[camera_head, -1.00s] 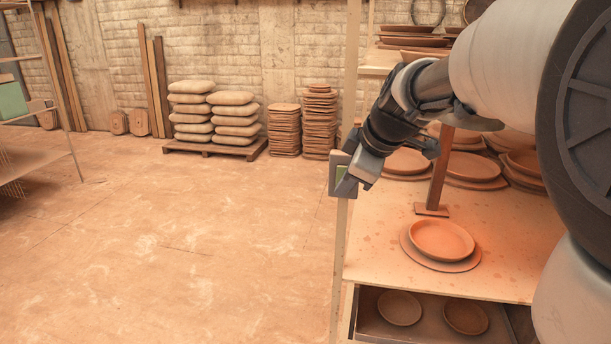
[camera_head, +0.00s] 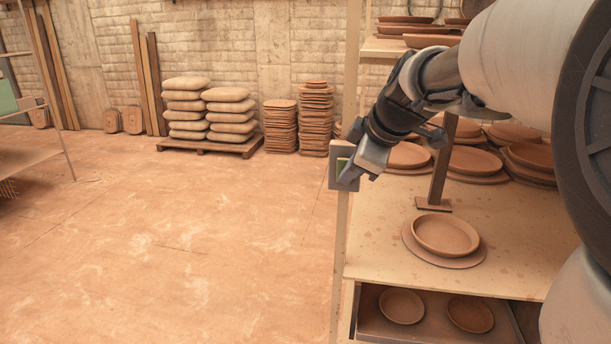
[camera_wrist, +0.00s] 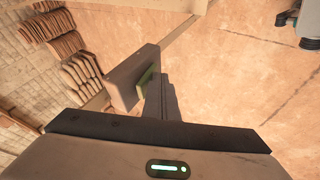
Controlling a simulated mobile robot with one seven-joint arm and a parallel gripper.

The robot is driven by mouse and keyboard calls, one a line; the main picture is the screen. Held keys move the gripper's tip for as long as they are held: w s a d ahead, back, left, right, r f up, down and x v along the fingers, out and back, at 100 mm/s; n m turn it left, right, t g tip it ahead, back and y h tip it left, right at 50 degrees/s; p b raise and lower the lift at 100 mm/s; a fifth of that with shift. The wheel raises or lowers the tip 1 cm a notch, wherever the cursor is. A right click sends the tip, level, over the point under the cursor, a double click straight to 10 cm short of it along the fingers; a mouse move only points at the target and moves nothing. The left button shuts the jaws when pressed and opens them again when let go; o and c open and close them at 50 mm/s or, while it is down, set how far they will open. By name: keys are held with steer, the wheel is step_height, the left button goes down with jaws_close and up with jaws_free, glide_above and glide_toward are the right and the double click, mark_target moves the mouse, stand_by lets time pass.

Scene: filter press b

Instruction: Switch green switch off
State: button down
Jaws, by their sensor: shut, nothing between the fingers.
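The green switch (camera_head: 342,165) is a small green rocker in a grey box on the wooden front post of the shelf. In the wrist view, the green part (camera_wrist: 147,80) shows as a thin strip beside the grey box (camera_wrist: 130,77). My gripper (camera_head: 350,181) is shut and empty, with its fingertips at the face of the switch. In the wrist view, my fingertips (camera_wrist: 158,90) overlap the green part and hide some of it. Whether they touch it, I cannot tell. The rocker's exact tilt is too small to read.
The shelf top (camera_head: 385,240) holds a clay plate (camera_head: 445,236) and a brown upright stand (camera_head: 440,165) close to my arm. Stacked plates stand behind. The floor (camera_head: 200,240) to the left is clear. Sacks on a pallet (camera_head: 208,146) lie far back.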

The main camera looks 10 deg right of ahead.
steer(key=shift+r, duration=0.25)
steer(key=shift+w+r+p, duration=0.1)
steer(key=shift+r+p, duration=0.3)
steer(key=shift+r, duration=0.4)
steer(key=shift+a, duration=0.1)
